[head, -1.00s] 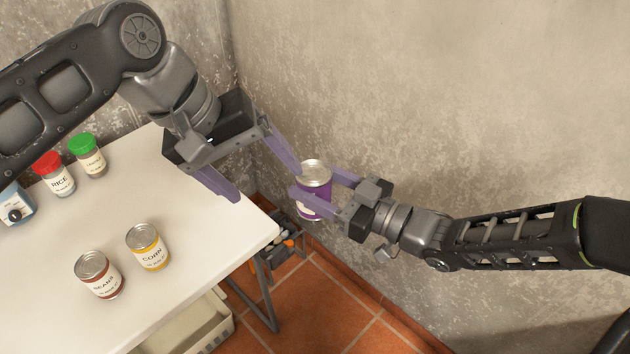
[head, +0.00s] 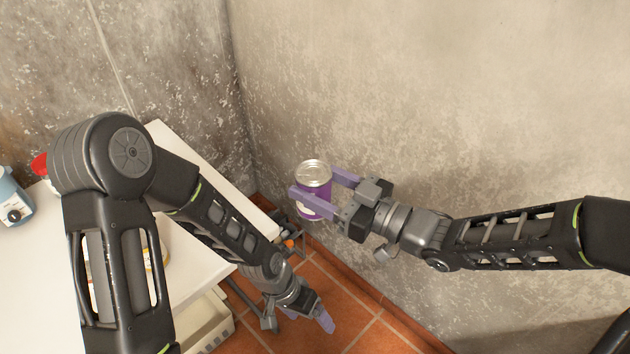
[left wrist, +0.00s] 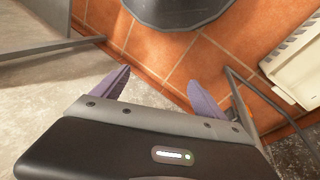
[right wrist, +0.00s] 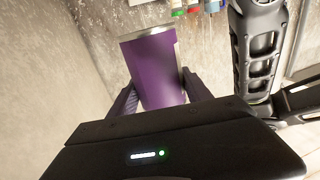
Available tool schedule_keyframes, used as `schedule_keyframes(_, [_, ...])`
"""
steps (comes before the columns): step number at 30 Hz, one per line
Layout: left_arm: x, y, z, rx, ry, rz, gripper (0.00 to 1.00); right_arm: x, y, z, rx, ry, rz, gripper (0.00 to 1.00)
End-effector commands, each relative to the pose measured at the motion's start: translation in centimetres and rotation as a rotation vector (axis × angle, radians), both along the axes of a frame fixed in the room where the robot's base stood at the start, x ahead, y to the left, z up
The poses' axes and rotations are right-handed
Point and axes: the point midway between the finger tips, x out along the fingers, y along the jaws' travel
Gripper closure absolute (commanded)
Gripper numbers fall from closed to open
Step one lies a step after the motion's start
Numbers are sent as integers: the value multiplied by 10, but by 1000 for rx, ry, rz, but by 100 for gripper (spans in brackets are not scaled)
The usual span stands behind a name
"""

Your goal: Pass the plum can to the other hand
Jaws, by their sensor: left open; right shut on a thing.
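The plum can (head: 313,184), purple with a silver lid, is held upright in the air beyond the table's right end. My right gripper (head: 322,184) is shut on it. In the right wrist view the can (right wrist: 158,72) sits between the two fingers. My left gripper (head: 312,322) is lower, over the floor in front of the table, pointing down and apart from the can. In the left wrist view its fingers (left wrist: 157,92) are spread with nothing between them.
The white table (head: 200,262) is partly covered by my left arm, which hides most of the cans on it. A blue jar-like thing with a dial (head: 14,200) stands at the left. A pale crate (head: 208,325) is under the table. The wall is close behind the can.

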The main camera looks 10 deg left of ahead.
Motion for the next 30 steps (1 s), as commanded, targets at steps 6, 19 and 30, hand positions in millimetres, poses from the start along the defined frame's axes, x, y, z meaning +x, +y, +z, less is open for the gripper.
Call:
schedule_keyframes(6, [-50,-9,-69,-28,83,332,17,0,0,1,1,-2,1,100])
schedule_keyframes(19, [-63,-6,-85,-17,89,438,17,0,0,1,1,-2,0,100])
schedule_keyframes(30, [-63,-7,-85,-17,87,436,17,0,0,1,1,-2,0,100])
